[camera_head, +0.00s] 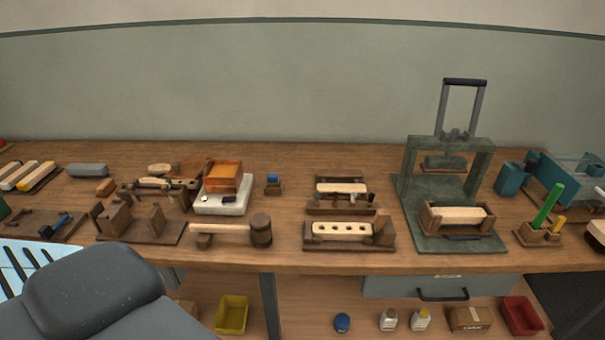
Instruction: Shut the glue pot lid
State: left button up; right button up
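I cannot pick out the glue pot or its lid with certainty. A small blue-topped block (273,180) stands near the middle of the bench. To its left, an orange box-like piece (224,174) sits on a white slab (235,208). A teal, pot-like body (508,180) stands at the right, beside a larger teal part (551,182). Whether any of these has an open lid is too small to tell. Neither of my grippers shows in the head view.
The wooden bench (285,262) is crowded. A mallet (260,230) and a holed block (342,230) lie near its front. A tall green press (408,165) stands right of middle. A green stick (548,204) stands upright farther right. A yellow bin (231,315) is below.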

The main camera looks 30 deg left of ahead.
aim_at(188, 168)
jog(key=u, duration=1.85)
jog(key=j+z, duration=0.1)
jog(key=z, duration=0.65)
jog(key=j+z, duration=0.95)
jog(key=j, duration=0.35)
jog(key=k+j+z, duration=0.2)
jog(key=j, duration=0.25)
jog(key=k+j, duration=0.1)
jog(key=j, duration=0.75)
jog(key=k+j, duration=0.15)
jog(key=j, duration=0.25)
